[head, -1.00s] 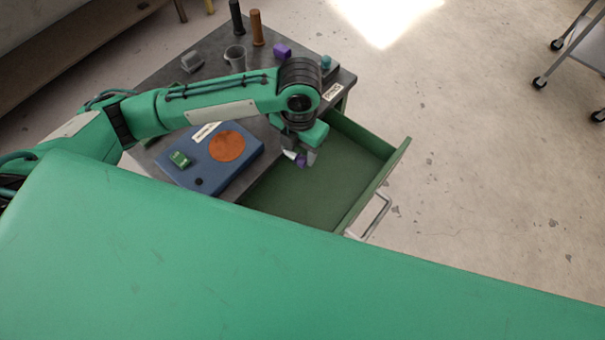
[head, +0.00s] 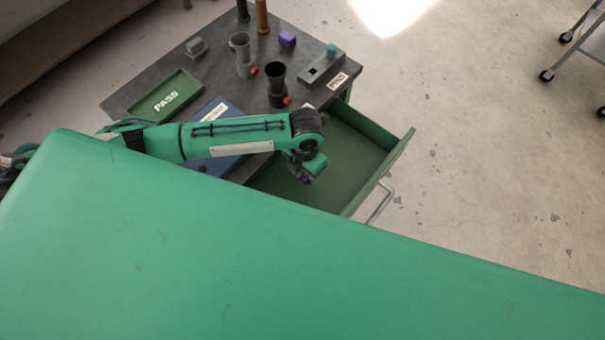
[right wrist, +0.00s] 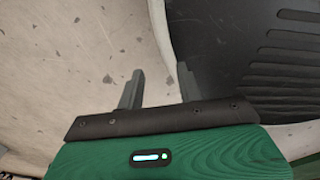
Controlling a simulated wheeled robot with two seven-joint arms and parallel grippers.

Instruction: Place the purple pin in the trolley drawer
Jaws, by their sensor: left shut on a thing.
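The trolley drawer (head: 345,150) is green, pulled open and empty where I can see its floor. My left gripper (head: 304,174) is over the drawer's near left part in the head view, pointing down. It is shut on the purple pin (head: 307,180), of which only a small dark purple bit shows below the fingers. I cannot tell how high the pin is above the drawer floor. My right gripper (right wrist: 160,82) shows in the right wrist view with its two fingers apart and nothing between them.
The dark trolley top holds a green PASS tray (head: 166,97), a blue board (head: 222,110), a grey cup (head: 242,55), a black cup (head: 275,84), a purple block (head: 287,39) and a grey fixture (head: 322,68). The drawer handle (head: 381,203) sticks out over open floor.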

